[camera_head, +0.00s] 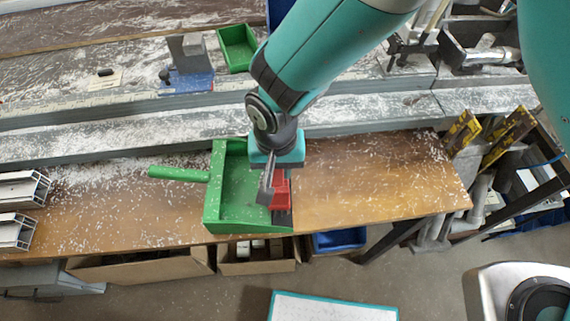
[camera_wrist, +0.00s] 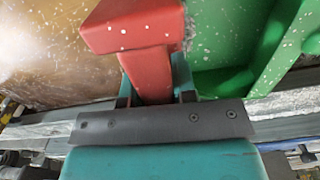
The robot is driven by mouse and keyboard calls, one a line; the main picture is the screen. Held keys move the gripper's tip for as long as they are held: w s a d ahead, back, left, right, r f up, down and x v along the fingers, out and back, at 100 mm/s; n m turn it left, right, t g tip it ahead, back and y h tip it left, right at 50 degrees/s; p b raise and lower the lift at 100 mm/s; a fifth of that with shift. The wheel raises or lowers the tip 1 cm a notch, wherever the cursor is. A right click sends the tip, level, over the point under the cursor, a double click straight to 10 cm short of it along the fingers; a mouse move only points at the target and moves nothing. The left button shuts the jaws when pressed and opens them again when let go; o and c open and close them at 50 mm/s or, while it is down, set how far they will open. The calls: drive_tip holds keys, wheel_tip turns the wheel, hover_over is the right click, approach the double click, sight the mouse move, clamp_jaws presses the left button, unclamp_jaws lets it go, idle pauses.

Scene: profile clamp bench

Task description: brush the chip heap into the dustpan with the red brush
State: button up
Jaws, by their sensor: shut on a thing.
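The green dustpan (camera_head: 240,190) lies on the wooden bench top, its handle pointing left and its right side beside the brush. The red brush (camera_head: 282,192) is at the pan's right edge, with a dark part below the red. My gripper (camera_head: 268,188) is shut on the brush. In the wrist view, the red brush (camera_wrist: 135,28) stands out from between my fingers, and the green dustpan (camera_wrist: 225,45) is close on its right. I cannot tell whether brush and pan touch. White chips are scattered all around; I cannot make out a distinct heap.
Grey rails (camera_head: 110,140) run along the back of the bench. A small green tray (camera_head: 237,48) and a blue-based block (camera_head: 188,80) stand behind them. Metal profiles (camera_head: 20,188) lie at the left. The bench top (camera_head: 375,185) right of the brush is clear except for chips.

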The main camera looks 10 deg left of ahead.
drive_tip(key=shift+a, duration=0.25)
drive_tip(key=shift+s+a, duration=0.25)
drive_tip(key=shift+a, duration=0.8)
drive_tip(key=shift+r, duration=0.1)
drive_tip(key=shift+r+p, duration=2.15)
drive_tip(key=shift+r, duration=0.8)
